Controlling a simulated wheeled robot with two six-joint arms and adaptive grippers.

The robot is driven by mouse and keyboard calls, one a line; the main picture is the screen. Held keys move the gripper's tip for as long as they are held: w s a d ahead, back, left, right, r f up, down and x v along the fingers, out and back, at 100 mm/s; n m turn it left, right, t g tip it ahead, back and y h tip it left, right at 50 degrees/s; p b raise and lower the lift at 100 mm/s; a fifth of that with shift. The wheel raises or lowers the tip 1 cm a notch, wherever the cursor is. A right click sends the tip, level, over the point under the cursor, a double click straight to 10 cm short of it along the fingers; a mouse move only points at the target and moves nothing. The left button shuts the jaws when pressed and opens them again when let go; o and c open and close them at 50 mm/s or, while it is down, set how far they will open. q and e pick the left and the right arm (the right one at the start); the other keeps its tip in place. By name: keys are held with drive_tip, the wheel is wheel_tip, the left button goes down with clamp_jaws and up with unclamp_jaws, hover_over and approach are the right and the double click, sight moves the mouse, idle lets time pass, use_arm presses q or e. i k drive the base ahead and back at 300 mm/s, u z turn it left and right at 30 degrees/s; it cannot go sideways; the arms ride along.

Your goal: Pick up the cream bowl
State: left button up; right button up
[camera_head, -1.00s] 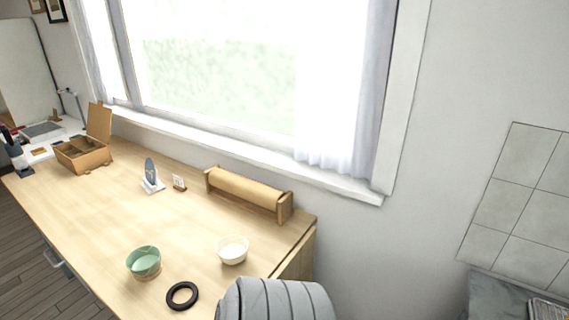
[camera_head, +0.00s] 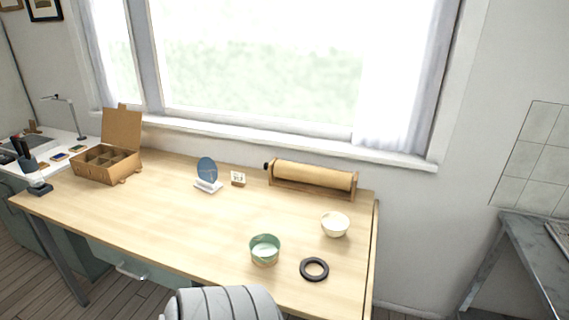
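The cream bowl (camera_head: 335,224) stands upright on the wooden desk (camera_head: 170,215), near its right end. A green bowl (camera_head: 265,249) with a tan lower part stands to its left and nearer to me. A black ring (camera_head: 314,269) lies flat on the desk in front of the cream bowl. Neither of my grippers is in view.
A paper roll on a wooden holder (camera_head: 312,179) stands behind the cream bowl. A blue oval on a white stand (camera_head: 207,175), a small card (camera_head: 238,178) and an open compartment box (camera_head: 107,160) stand farther left. The desk's middle is clear.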

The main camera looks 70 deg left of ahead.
sight(334, 224)
drive_tip(key=k, duration=0.2)
drive_tip(key=u, duration=1.1)
